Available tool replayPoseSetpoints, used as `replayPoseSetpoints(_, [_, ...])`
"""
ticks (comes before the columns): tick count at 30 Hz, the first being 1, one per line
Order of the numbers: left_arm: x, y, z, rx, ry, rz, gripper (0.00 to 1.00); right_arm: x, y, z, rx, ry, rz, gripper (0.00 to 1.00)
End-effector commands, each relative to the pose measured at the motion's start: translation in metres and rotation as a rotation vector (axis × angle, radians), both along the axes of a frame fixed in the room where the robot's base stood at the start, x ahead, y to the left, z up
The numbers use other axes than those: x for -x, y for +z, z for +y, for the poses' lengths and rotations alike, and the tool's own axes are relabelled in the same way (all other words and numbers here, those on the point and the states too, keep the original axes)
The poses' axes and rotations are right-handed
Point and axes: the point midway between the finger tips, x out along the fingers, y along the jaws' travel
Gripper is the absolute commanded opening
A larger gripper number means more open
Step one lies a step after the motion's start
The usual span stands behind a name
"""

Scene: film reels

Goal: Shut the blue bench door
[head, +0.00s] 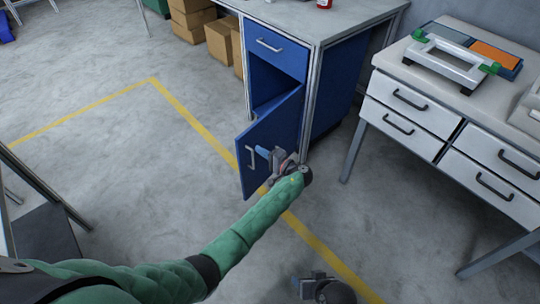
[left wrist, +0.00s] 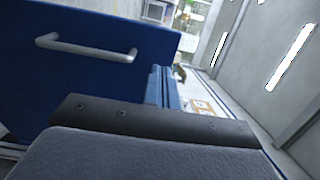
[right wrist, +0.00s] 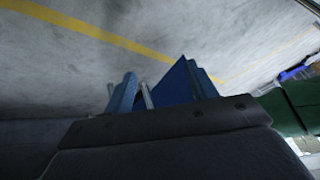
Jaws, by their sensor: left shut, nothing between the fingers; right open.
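The blue bench door (head: 272,140) stands ajar in the head view, swung out from the blue bench cabinet (head: 340,85). Its metal handle (head: 251,158) is near its free left edge. My left gripper (head: 262,152) is shut and empty, in front of the door's outer face and close to the handle; I cannot tell whether it touches. The left wrist view shows the door with its handle (left wrist: 85,48) and my shut fingers (left wrist: 165,88) to the right of the handle. My right gripper (head: 302,285) is open and low, at the bottom of the head view.
A blue drawer (head: 275,47) above the door opening is closed. A white drawer table (head: 440,100) stands to the right. Cardboard boxes (head: 220,40) sit behind left. The floor left of the door is clear, with a yellow line (head: 190,115).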

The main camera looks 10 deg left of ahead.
Motion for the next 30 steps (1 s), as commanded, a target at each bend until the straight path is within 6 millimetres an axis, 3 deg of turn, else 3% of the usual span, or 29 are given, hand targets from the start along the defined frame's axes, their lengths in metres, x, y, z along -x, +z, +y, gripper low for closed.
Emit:
replayPoseSetpoints(6, [-0.017, 0.002, 0.032, -0.001, 0.000, 0.000, 0.00, 0.003, 0.032, -0.002, 0.006, 0.010, 0.023, 0.57])
replayPoseSetpoints(12, [-0.026, 0.000, 0.049, 0.000, -0.001, 0.001, 0.00, 0.006, 0.051, -0.004, 0.010, 0.016, 0.039, 0.57])
replayPoseSetpoints(30, [-0.030, -0.001, 0.058, 0.000, -0.007, 0.000, 0.00, 0.008, 0.054, -0.005, 0.010, 0.019, 0.044, 0.57])
